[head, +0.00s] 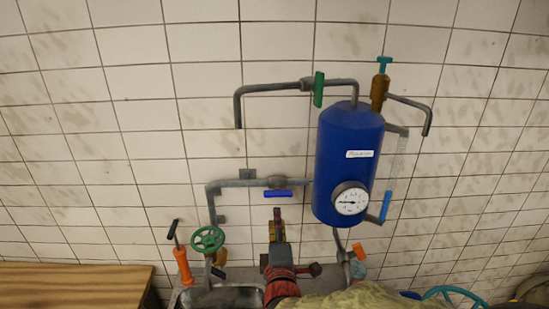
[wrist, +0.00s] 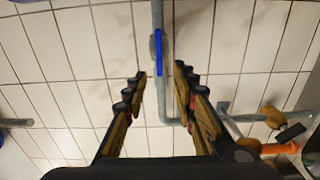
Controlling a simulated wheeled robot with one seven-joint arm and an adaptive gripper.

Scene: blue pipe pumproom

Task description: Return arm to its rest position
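My gripper (head: 278,212) is in the lower middle of the head view, in front of the tiled wall and just below the blue lever handle (head: 278,194). In the wrist view my gripper (wrist: 160,74) has its two fingers spread apart with nothing held between them. The blue lever handle (wrist: 158,52) shows ahead, beyond the gap between the fingertips, on a grey pipe. I cannot tell the exact distance from the fingertips to the lever; no contact shows. My arm reaches up from the bottom edge of the head view.
A blue tank (head: 345,150) with a round gauge (head: 350,201) hangs to the right. A green wheel valve (head: 207,239) and an orange-handled tool (head: 183,265) are at lower left. A wooden surface (head: 75,286) lies far left. Bare tiled wall (head: 110,120) fills the upper left.

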